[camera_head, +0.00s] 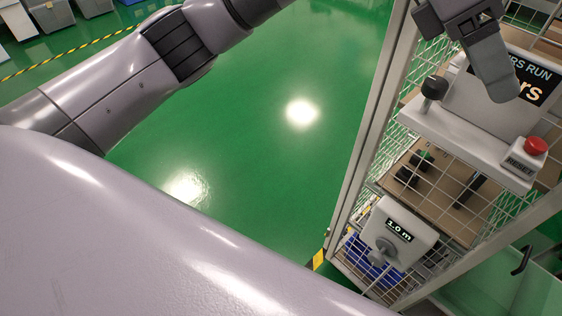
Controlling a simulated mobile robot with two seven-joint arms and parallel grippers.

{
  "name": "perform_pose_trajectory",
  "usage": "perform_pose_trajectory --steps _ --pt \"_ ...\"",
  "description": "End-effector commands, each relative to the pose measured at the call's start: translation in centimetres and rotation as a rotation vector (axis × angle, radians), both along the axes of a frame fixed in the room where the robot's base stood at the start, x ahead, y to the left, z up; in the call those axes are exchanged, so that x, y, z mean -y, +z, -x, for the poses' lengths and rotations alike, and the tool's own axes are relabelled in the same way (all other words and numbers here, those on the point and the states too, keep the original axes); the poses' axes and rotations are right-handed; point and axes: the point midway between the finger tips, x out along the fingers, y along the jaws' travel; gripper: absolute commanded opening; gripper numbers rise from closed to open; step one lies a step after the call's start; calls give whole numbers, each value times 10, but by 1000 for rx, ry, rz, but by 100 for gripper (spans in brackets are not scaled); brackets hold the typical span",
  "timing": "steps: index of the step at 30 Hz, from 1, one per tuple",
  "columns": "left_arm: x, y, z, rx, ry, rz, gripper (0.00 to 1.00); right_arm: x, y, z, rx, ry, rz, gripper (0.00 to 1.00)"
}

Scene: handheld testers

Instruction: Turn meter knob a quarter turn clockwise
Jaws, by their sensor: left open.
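A grey box (410,215) with a "1.0 m" display sits low on the wire rack, with a grey knob (385,249) on its front. Above it, a pale panel (465,137) carries an upright black knob (434,88) at its left end and a red RESET button (536,146) at its right. My left gripper (468,58) hangs at the top right, open, with nothing seen between its fingers. It is above the panel and partly covers the dark display (535,82) behind it. I cannot tell whether it touches anything. My right gripper is not in view.
A white wire rack (366,130) with cardboard-coloured shelves surrounds the devices, its post just left of them. Small black and green items (413,170) lie on the middle shelf. A blue bin (362,262) is behind the lower box. Green floor (250,130) to the left is clear.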

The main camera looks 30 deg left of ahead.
Motion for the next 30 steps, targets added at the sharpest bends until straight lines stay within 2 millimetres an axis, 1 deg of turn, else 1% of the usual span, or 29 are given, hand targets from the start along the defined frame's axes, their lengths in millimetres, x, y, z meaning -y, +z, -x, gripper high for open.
perform_pose_trajectory --steps 1,6,10,15,19,23,30 --pt "7 -2 5 -27 -8 55 61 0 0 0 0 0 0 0" --pt "28 4 20 -117 -15 249 61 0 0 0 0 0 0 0" --pt "39 12 29 -192 -6 396 61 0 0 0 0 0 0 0" --pt "46 25 36 -299 21 585 61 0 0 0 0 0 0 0" --pt "46 36 38 -385 54 726 61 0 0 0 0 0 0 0" --pt "42 46 36 -476 97 863 61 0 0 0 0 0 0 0" --pt "24 60 25 -649 207 1103 61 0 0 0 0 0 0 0"
